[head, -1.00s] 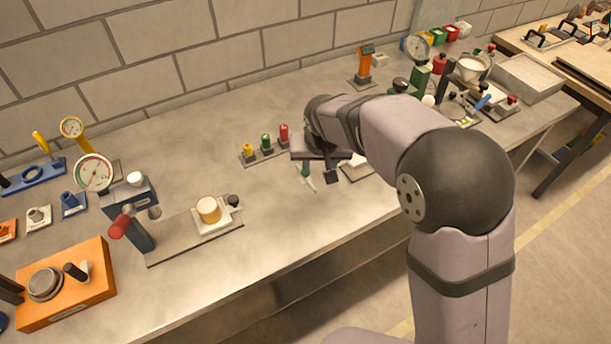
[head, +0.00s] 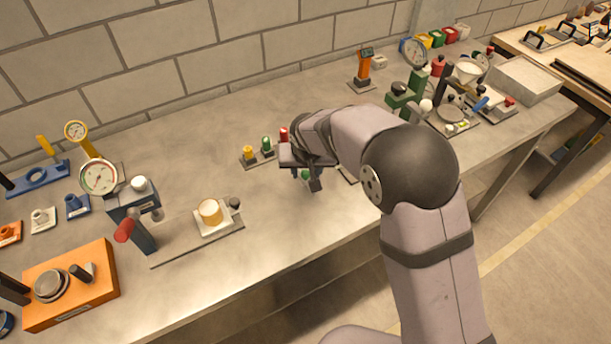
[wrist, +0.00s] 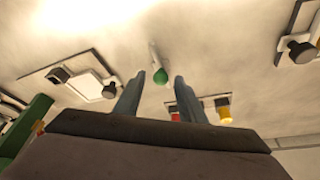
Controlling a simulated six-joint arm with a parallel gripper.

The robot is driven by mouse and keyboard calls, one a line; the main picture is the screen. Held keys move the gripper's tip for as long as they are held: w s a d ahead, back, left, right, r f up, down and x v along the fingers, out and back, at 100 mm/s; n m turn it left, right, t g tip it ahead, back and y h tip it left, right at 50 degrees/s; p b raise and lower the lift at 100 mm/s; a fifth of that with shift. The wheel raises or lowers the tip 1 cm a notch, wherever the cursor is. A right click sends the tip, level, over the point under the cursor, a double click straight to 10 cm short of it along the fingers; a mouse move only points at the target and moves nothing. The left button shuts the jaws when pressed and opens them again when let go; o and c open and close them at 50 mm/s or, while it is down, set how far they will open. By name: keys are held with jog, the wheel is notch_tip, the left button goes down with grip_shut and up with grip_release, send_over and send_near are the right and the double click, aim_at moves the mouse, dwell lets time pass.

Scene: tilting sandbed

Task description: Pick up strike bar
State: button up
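What looks like the strike bar, a pale thin bar with a green knob (head: 305,174), lies on the metal bench near its front edge. In the head view my gripper partly covers it. In the wrist view the green knob (wrist: 160,76) shows between my two fingers, with the pale bar (wrist: 153,53) stretching away beyond it. My gripper (head: 304,180) is open over the bar, with its fingers apart on either side of the knob. The frames do not show whether a finger touches it, and the remaining height is hard to tell.
A small rack with yellow, green and red knobs (head: 264,151) stands just behind my gripper. A plate with a pale square (wrist: 88,86) shows in the wrist view. Bench is clear between.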

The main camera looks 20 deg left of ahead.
aim_at(305, 174)
jog(key=shift+p+x, duration=0.6)
jog(key=shift+x, duration=1.05)
jog(key=shift+a, duration=0.1)
jog(key=shift+c, duration=0.6)
jog(key=c, duration=0.8)
jog(key=shift+r, duration=0.15)
